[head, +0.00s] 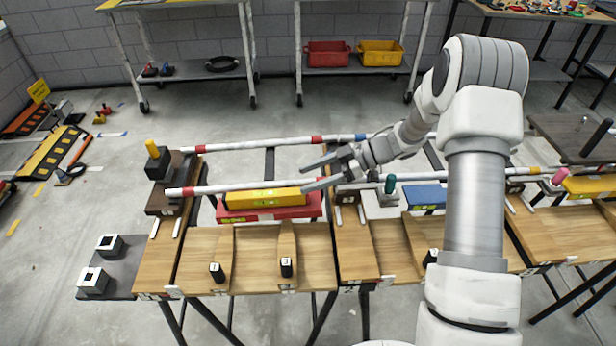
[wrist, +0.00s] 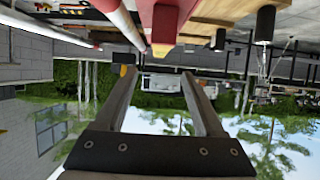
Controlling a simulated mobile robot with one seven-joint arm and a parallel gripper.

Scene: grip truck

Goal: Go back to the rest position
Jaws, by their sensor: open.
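My gripper (head: 322,172) is open and held above the workbench, pointing left. Its two fingers show apart in the wrist view (wrist: 168,80), with nothing between them. In the head view the fingers are close to a yellow spirit level (head: 262,198) lying on a red block (head: 268,214). I cannot tell whether they touch it. A long white pole with red bands (head: 225,188) runs behind the level and passes by the gripper. The wrist view appears upside down and shows the pole (wrist: 116,22) at the upper left.
A second striped pole (head: 260,143) lies behind. A green peg (head: 390,184) and a blue block (head: 425,196) stand right of my gripper. Red (head: 327,54) and yellow (head: 380,53) bins sit on a rear shelf.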

